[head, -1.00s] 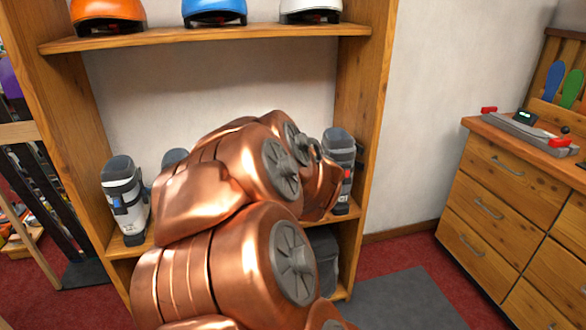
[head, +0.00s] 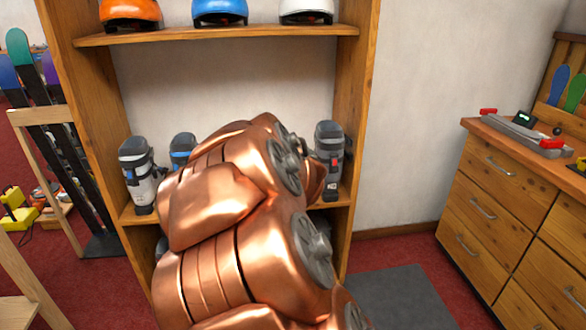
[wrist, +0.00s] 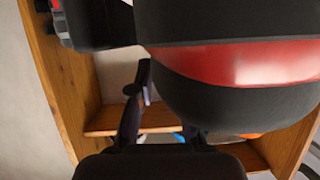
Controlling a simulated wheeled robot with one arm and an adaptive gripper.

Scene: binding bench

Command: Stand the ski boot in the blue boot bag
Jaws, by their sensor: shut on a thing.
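In the wrist view a large rounded black thing with a glossy red band (wrist: 240,62) fills the upper right, very close to the camera. It looks like part of the ski boot, but its full shape is cut off. My gripper (wrist: 165,105) is shut on it; one dark finger shows at its left and the other is partly hidden behind it. In the head view my copper-coloured arm hides the gripper and the held boot. I see no blue boot bag in either current view.
A wooden shelf unit (head: 350,110) holds helmets (head: 220,12) above. A white boot (head: 140,178), a blue-marked boot (head: 183,148) and a grey boot (head: 329,150) stand below. A ski rack (head: 60,118) is at left, a drawer bench (head: 500,200) at right. A grey mat (head: 400,297) lies on red floor.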

